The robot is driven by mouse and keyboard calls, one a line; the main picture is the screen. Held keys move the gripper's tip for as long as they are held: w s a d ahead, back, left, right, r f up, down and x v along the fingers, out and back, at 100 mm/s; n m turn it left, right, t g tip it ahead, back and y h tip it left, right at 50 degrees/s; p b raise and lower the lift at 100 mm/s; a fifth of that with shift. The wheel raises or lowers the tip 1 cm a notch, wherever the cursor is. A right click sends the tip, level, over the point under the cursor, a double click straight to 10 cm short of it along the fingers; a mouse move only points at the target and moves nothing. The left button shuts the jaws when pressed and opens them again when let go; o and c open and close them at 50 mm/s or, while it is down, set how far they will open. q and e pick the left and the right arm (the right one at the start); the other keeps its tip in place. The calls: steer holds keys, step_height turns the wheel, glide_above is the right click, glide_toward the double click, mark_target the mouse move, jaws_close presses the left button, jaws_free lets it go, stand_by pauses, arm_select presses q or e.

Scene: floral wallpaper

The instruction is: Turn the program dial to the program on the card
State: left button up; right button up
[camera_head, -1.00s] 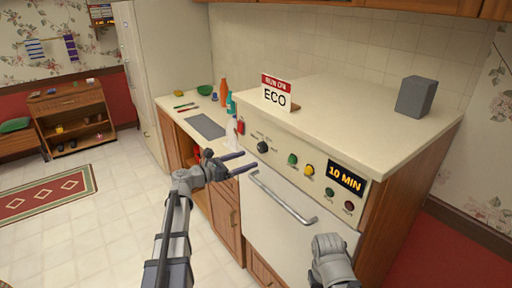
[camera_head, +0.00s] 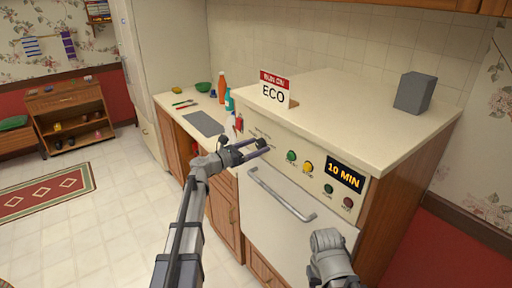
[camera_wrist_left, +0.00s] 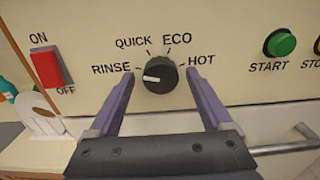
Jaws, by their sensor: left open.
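The card (camera_head: 273,92) stands on the counter above the panel and reads ECO under a red band. The black program dial (camera_wrist_left: 160,75) is on the cream panel, with RINSE, QUICK, ECO and HOT printed around it. Its white mark points left, towards RINSE. My left gripper (camera_head: 257,148) is open in front of the panel. In the left wrist view its purple fingers (camera_wrist_left: 159,87) stand on either side of the dial, with gaps showing between them and it. A grey part of my right arm shows at the lower right; its fingers are not seen.
A red ON/OFF switch (camera_wrist_left: 47,69) is left of the dial. A green START button (camera_head: 291,155), a yellow button (camera_head: 307,167) and a 10 MIN display (camera_head: 345,175) are to the right. A door handle (camera_head: 281,195) lies below. Bottles (camera_head: 222,88) stand on the left counter.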

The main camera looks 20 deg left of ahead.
arm_select(q)
steer(key=shift+c, duration=0.2)
jaws_close()
stand_by(0.6)
steer(key=shift+m, duration=0.4)
steer(key=m, duration=1.3)
steer(key=shift+m, duration=3)
